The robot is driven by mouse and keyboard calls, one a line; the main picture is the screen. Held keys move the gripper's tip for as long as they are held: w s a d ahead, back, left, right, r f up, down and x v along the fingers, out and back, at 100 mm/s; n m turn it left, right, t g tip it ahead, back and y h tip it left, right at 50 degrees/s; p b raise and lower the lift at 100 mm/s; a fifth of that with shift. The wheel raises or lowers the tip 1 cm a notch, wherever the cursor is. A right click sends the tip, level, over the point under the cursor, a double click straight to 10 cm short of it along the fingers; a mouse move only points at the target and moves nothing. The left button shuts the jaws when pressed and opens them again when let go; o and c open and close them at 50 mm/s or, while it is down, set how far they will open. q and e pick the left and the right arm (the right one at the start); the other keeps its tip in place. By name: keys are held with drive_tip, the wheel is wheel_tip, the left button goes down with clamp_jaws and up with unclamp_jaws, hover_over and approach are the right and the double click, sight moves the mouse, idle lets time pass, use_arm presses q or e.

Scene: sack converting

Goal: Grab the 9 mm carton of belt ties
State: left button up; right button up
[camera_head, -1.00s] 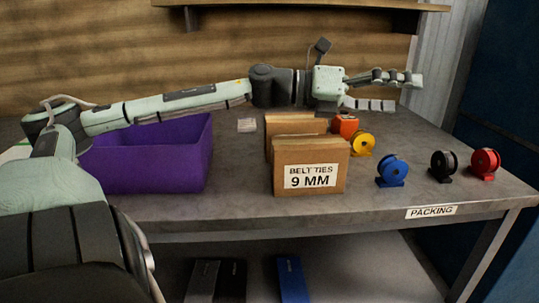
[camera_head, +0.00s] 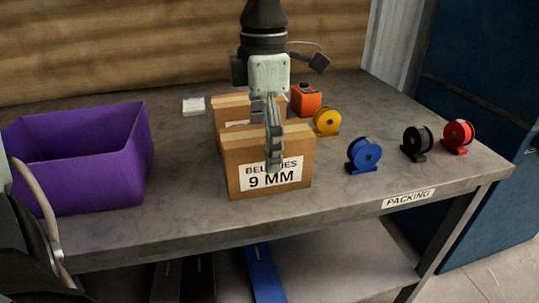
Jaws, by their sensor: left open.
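The carton of belt ties (camera_head: 297,148) is a brown box with a white label reading 9 MM. It stands upright near the front of the grey packing table (camera_head: 350,205). My left gripper (camera_head: 273,165) points down over the carton, and its near finger hangs in front of the label, covering part of the words. The gripper is open; whether it touches the carton cannot be told. A second brown carton (camera_head: 228,103) stands just behind, its label mostly hidden. My right gripper is not in view.
A purple bin (camera_head: 95,180) stands at the left. Yellow (camera_head: 327,121), blue (camera_head: 364,154), black (camera_head: 416,141) and red (camera_head: 458,135) spools stand to the right. An orange device (camera_head: 306,98) sits behind the cartons. The table front between bin and carton is clear.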

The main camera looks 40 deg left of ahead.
use_arm(q)
drive_tip(key=f, duration=0.5)
drive_tip(key=shift+w, duration=0.3)
drive_tip(key=shift+r, duration=0.1)
drive_tip(key=c, duration=1.6)
